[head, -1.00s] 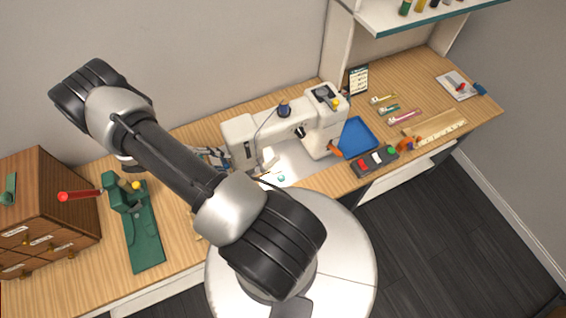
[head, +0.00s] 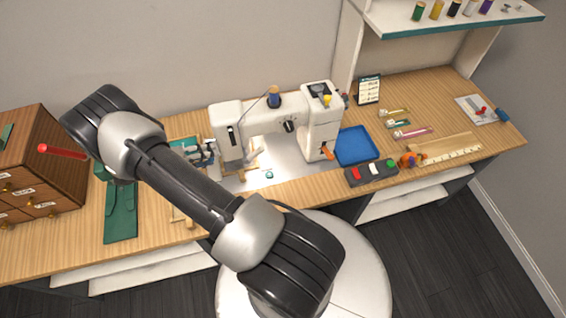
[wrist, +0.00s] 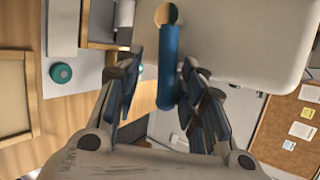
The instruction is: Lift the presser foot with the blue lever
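The white sewing machine (head: 262,112) stands on the wooden table, its needle end at the left. The blue lever (wrist: 168,68) shows in the wrist view as an upright rod with a round tan end, below the white machine body (wrist: 240,40). My gripper (wrist: 162,72) is open, with one finger on each side of the lever. A gap shows at the left finger; whether the right finger touches cannot be told. In the head view my gripper (head: 204,153) is just left of the needle end. The lever does not show there, and the presser foot cannot be made out.
A blue tray (head: 356,147) and a dark button box (head: 371,173) lie right of the machine. A green stand (head: 121,212) and a wooden drawer cabinet (head: 38,160) are at the left. A shelf with spools (head: 437,9) overhangs the back right.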

